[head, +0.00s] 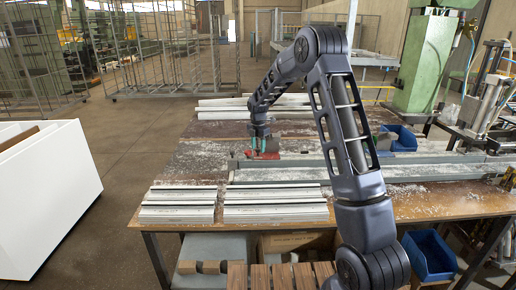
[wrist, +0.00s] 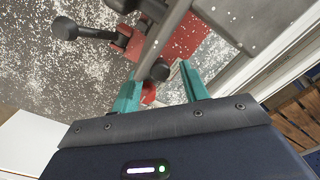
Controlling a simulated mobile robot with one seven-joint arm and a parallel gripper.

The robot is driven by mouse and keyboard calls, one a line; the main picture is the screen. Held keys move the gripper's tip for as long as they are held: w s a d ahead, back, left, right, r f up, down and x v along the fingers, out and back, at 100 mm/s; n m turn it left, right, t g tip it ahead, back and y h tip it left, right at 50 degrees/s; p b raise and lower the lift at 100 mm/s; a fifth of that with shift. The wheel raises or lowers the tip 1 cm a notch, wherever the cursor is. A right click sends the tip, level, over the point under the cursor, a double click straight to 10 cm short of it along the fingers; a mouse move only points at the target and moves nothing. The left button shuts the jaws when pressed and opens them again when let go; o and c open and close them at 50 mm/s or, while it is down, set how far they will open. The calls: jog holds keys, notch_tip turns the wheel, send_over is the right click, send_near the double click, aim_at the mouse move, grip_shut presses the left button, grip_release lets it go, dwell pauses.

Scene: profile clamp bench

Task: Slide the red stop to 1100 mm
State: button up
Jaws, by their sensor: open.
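The red stop (head: 264,156) sits at the left part of the long grey rail (head: 300,170) on the bench in the head view. In the wrist view the red stop (wrist: 196,50) shows as a red block under a grey bar, with a black-knobbed lever (wrist: 66,29) on its left. A red ball (wrist: 148,93) shows between the fingers. My gripper (wrist: 160,72) is open, its teal fingers either side of a black bar tip (wrist: 160,71). I cannot tell whether they touch it. In the head view my gripper (head: 263,149) is just above the stop. No scale is readable.
White profiles (head: 275,204) lie stacked at the bench's front left, more (head: 255,107) at the back. A blue bin (head: 398,138) stands behind the rail and a green machine (head: 425,60) at back right. Pale chips litter the wooden top (head: 205,158).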

jog(key=shift+f, duration=0.4)
grip_shut()
jog(key=shift+d, duration=0.15)
jog(key=d, duration=2.9)
jog(key=shift+d, duration=0.4)
grip_release()
